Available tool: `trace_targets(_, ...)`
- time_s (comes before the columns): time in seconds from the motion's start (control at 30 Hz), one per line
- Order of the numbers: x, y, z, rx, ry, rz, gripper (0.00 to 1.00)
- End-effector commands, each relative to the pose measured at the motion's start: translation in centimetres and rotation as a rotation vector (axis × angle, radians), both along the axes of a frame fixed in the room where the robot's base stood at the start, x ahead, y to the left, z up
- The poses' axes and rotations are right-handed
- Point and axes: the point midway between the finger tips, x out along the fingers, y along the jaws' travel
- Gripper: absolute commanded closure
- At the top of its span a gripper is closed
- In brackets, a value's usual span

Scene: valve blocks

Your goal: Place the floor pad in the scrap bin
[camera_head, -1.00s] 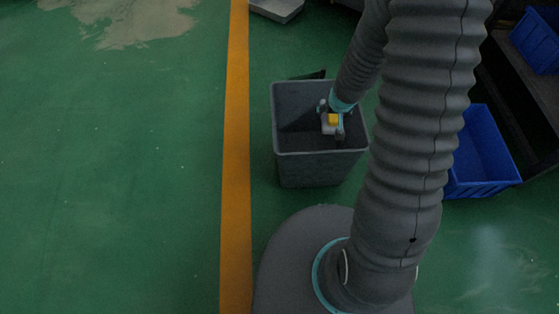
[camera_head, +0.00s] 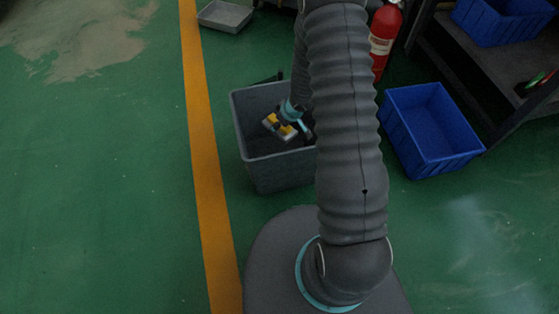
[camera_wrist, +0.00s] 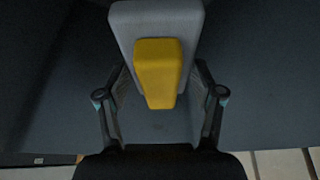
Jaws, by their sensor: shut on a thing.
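The scrap bin (camera_head: 262,173) is a grey open-topped bin on the green floor, just beyond my base in the head view. My gripper (camera_head: 286,128) is over the bin's opening, within its rim as seen from above. It is shut on the floor pad (camera_head: 272,123), a grey piece with a yellow block on it. In the wrist view the floor pad (camera_wrist: 152,20) sits between the two fingers of my gripper (camera_wrist: 160,80), with dark bin walls around it. My arm hides the bin's right side. I cannot tell how high the pad is above the bin's bottom.
A blue crate (camera_head: 432,160) stands on the floor right of the bin. A red fire extinguisher (camera_head: 384,38) stands behind it, near a dark shelf (camera_head: 500,75) holding another blue crate (camera_head: 500,35). A grey tray (camera_head: 225,16) lies at the back. Floor left of the yellow line (camera_head: 200,150) is clear.

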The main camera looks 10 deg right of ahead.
Motion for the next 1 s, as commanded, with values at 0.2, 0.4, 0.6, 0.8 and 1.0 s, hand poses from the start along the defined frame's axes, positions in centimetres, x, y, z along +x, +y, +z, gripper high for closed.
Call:
trace_targets(0.2, -0.5, 0.2, -5.4, 0.002, -0.001, 0.192, 0.77)
trace_targets(0.4, -0.9, 0.3, -7.9, 0.001, -0.001, 0.248, 0.77)
trace_targets(0.6, -0.9, 0.3, -11.4, 0.001, -0.001, 0.249, 0.77)
trace_targets(0.8, -0.8, 0.3, -12.9, 0.000, -0.004, 0.248, 0.77)
trace_targets(1.0, -0.9, 0.3, -15.0, 0.001, -0.002, 0.247, 0.77)
